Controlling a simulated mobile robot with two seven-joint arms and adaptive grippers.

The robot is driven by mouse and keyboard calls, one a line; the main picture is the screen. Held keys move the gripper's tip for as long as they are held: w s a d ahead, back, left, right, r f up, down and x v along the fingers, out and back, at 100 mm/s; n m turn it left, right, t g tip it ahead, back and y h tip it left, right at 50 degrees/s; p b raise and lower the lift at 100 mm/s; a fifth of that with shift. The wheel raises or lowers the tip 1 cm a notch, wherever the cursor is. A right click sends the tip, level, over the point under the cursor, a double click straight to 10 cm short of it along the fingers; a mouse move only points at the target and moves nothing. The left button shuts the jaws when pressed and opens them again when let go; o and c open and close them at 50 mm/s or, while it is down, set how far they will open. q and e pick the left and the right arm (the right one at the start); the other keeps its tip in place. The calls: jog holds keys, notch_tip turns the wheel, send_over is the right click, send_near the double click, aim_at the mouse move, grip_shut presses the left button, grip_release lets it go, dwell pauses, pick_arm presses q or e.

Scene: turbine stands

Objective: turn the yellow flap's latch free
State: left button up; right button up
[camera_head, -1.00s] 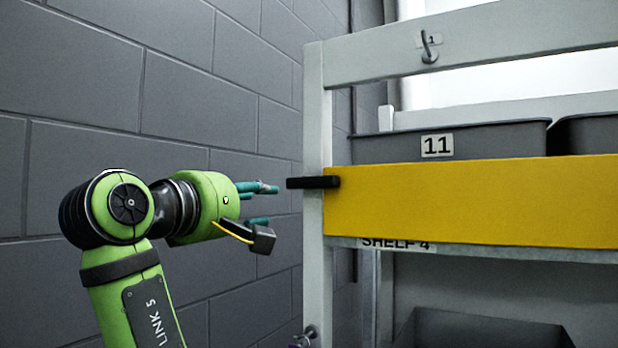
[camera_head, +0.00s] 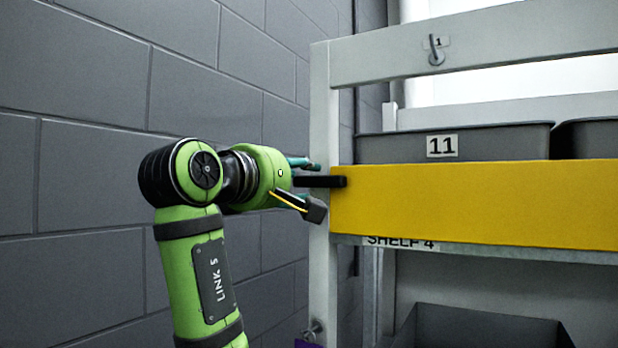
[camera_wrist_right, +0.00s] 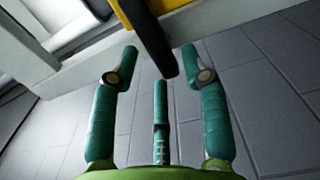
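The yellow flap (camera_head: 475,204) is upright across the front of the shelf rack. Its black latch (camera_head: 325,182) lies level across the light grey post (camera_head: 323,120) at the flap's left end. My right gripper (camera_head: 308,180) is at the latch's left end, with teal fingers above and below it. In the right wrist view the fingers are apart, and the latch (camera_wrist_right: 153,38) reaches in between the two outer fingertips. I see no finger clearly closed on it. A bit of the flap (camera_wrist_right: 118,10) shows at the top there. My left gripper is out of view.
A grey bin marked 11 (camera_head: 480,142) stands behind the flap, with another bin (camera_head: 590,138) to its right. A dark bin (camera_head: 480,330) sits below. A hook (camera_head: 435,50) hangs on the upper beam. A grey block wall (camera_head: 90,120) rises behind my arm.

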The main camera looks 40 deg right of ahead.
jog(key=shift+w+d+f, duration=0.15)
jog(key=shift+d, duration=0.5)
